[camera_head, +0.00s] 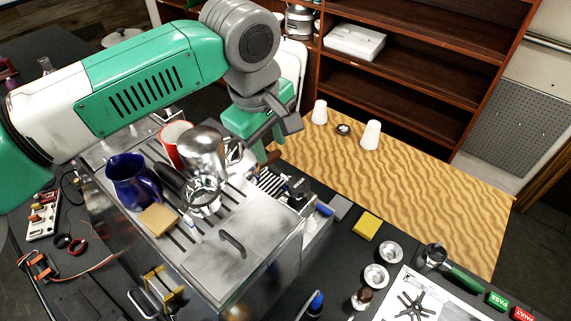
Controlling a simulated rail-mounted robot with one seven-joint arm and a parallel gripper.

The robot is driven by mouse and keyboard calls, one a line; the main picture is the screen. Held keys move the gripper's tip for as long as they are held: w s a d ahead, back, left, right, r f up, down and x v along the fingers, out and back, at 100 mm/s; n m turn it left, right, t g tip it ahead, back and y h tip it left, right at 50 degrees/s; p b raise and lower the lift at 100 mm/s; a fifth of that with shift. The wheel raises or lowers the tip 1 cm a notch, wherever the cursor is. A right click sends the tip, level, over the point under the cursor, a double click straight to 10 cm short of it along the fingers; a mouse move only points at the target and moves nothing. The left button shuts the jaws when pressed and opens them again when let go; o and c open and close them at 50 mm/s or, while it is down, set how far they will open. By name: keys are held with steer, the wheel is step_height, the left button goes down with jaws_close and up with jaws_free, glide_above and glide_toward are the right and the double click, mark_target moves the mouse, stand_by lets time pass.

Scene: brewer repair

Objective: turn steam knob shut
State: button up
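The steel brewer (235,265) stands in the middle, seen from above, with cups and jugs on its slatted top. My gripper (271,143) points down at the brewer's far right edge. Its fingers are partly hidden by its own body, and I cannot tell whether they are open or shut. A small brown part (267,159) shows right by the fingertips; contact is unclear. A dark fitting (297,189) sits on the brewer's right side, nearer the camera. I cannot tell which part is the steam knob, and it may be hidden by my gripper.
A blue jug (131,179), a red cup (174,144) and a steel pitcher (205,152) crowd the brewer top. Two white cups (370,134) stand on the wooden table (430,205). A yellow sponge (367,226) and small metal dishes (376,277) lie at the right.

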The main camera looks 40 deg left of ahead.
mark_target(279, 171)
steer(key=f, duration=0.2)
steer(key=w+f, duration=0.1)
steer(key=f, duration=0.4)
steer(key=shift+w+d+f+p, duration=0.1)
steer(key=shift+w+f+p, duration=0.1)
steer(key=shift+w+p, duration=0.1)
steer(key=shift+c, duration=0.2)
jaws_close()
